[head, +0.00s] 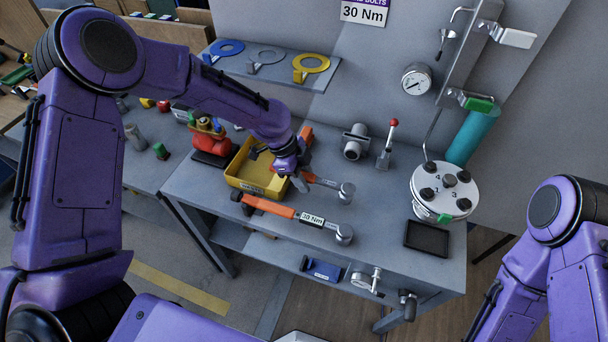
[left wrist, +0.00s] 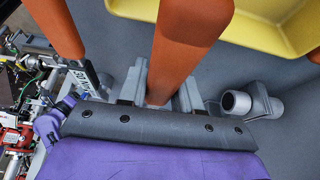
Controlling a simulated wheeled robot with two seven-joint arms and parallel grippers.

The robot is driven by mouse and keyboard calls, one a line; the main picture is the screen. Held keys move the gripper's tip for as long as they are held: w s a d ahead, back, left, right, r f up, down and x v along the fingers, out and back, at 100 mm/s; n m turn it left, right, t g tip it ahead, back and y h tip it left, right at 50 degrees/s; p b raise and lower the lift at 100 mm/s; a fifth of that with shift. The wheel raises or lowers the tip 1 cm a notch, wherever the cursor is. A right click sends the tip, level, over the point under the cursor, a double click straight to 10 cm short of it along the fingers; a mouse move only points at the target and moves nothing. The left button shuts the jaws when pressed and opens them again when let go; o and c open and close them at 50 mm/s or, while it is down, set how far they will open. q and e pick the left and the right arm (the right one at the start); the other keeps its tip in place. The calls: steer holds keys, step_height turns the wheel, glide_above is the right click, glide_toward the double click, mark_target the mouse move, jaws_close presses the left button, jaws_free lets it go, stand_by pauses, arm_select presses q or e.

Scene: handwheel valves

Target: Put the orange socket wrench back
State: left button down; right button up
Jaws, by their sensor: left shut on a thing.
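My left gripper (head: 303,178) is shut on the orange handle of a socket wrench (head: 311,178), beside the yellow bin. The wrench's grey socket head (head: 346,193) points right, over or on the bench; I cannot tell if it touches. In the left wrist view the orange handle (left wrist: 185,45) runs up between the fingers. A second orange wrench (head: 268,206), with a "30 Nm" label on its shaft, lies in front; its orange handle (left wrist: 55,25) shows at left in the left wrist view. My right gripper is out of view.
The yellow bin (head: 236,180) stands left of the gripper. Behind are a grey pipe fitting (head: 355,142) and a red-knobbed lever (head: 388,140). A round bolted flange (head: 444,187) and a black tray (head: 426,238) are at right. Another orange item (head: 306,133) shows behind the gripper.

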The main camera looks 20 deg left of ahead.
arm_select(q)
steer(key=shift+w+f, duration=0.1)
steer(key=shift+f, duration=0.05)
steer(key=shift+f+b, duration=0.65)
steer(key=shift+f, duration=0.35)
stand_by(0.4)
steer(key=shift+c, duration=1.1)
jaws_free()
steer(key=shift+p+v, duration=2.65)
steer(key=shift+v, duration=0.45)
steer(key=shift+f, duration=0.1)
